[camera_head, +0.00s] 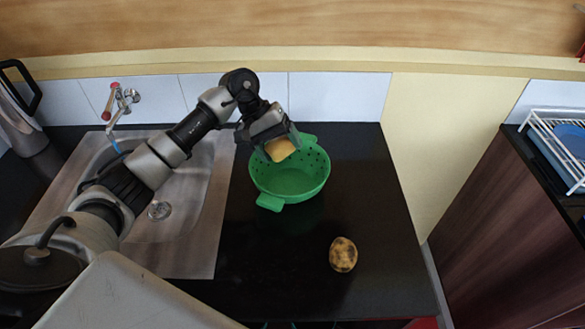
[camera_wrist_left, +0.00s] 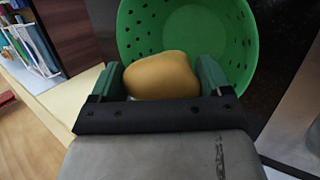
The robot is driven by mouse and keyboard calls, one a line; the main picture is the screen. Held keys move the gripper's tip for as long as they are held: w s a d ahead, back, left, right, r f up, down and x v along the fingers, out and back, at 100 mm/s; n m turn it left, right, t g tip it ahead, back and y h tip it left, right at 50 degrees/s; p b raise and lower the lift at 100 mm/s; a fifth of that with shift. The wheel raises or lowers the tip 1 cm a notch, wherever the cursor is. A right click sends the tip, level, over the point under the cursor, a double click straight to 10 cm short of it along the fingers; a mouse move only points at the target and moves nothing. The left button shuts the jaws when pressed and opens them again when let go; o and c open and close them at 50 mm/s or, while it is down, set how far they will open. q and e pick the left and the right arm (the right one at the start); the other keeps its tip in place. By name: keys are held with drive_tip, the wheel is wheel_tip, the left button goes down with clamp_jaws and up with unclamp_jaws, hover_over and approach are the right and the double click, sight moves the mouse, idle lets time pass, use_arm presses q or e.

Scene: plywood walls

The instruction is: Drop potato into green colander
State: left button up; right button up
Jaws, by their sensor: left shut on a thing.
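The green colander (camera_head: 290,183) stands on the black counter, right of the sink; its holed wall also shows in the left wrist view (camera_wrist_left: 243,40). My left gripper (camera_head: 277,145) is above the back left part of the colander. It is shut on a smooth yellow-tan potato (camera_head: 282,150), which shows between the two fingers in the left wrist view (camera_wrist_left: 162,76). A second, brown spotted potato-like item (camera_head: 343,254) lies on the counter in front and to the right of the colander. My right gripper is not in view.
A steel sink (camera_head: 196,220) with a tap (camera_head: 119,101) lies left of the colander. A kettle (camera_head: 20,118) stands at the far left. A white dish rack (camera_head: 557,150) is on a separate dark cabinet at right. The counter around the colander's front is mostly clear.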

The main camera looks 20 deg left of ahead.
use_arm(q)
wheel_tip(320, 180, down, 2)
drive_tip(key=shift+f, duration=1.05)
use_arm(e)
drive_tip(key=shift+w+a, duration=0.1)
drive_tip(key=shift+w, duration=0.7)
use_arm(q)
drive_tip(key=o, duration=0.9)
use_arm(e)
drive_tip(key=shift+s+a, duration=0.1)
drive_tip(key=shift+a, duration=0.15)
